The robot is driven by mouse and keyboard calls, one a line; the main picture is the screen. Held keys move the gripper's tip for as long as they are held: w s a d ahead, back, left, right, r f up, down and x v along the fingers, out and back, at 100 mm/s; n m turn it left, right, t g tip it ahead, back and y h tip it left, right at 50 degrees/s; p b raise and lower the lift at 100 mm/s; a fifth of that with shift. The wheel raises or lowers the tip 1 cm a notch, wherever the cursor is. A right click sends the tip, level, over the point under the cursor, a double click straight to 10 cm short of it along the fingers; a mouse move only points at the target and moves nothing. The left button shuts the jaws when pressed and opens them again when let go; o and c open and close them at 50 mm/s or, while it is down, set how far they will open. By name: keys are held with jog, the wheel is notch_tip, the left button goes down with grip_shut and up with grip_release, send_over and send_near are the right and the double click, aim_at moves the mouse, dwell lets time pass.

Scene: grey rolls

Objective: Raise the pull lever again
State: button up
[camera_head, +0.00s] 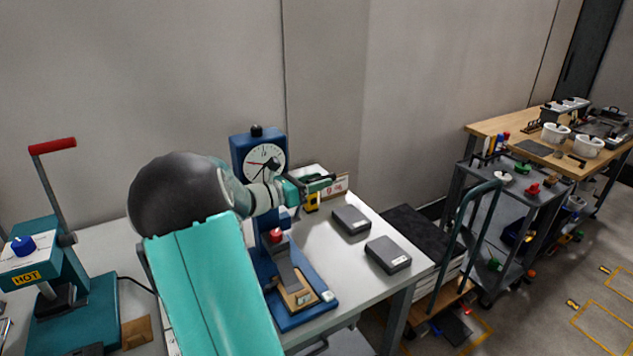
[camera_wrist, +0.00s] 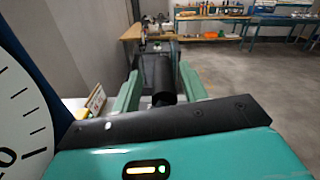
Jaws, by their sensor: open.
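A blue dial press (camera_head: 258,152) with a white round gauge stands on the light table; its dial (camera_wrist: 22,112) fills the left edge of the wrist view. My gripper (camera_head: 318,186) is just right of the dial, with its green fingers apart. In the wrist view, a dark cylindrical bar, seemingly a lever grip (camera_wrist: 163,78), lies between the open fingers of my gripper (camera_wrist: 161,84). I cannot tell whether they touch it. My arm hides part of the press. Another lever, with a red handle (camera_head: 52,146), stands raised on the teal HOT press (camera_head: 75,310) at left.
Two dark grey boxes (camera_head: 351,220) (camera_head: 388,255) lie on the table (camera_head: 330,255) right of the press. A small sign (camera_head: 335,186) stands behind my gripper. A cart with a black top (camera_head: 425,235) and a grey tool trolley (camera_head: 520,190) stand farther right. Open floor lies beyond.

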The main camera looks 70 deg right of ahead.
jog(key=v, duration=1.3)
jog(key=shift+a, duration=0.3)
jog(key=shift+w, duration=0.2)
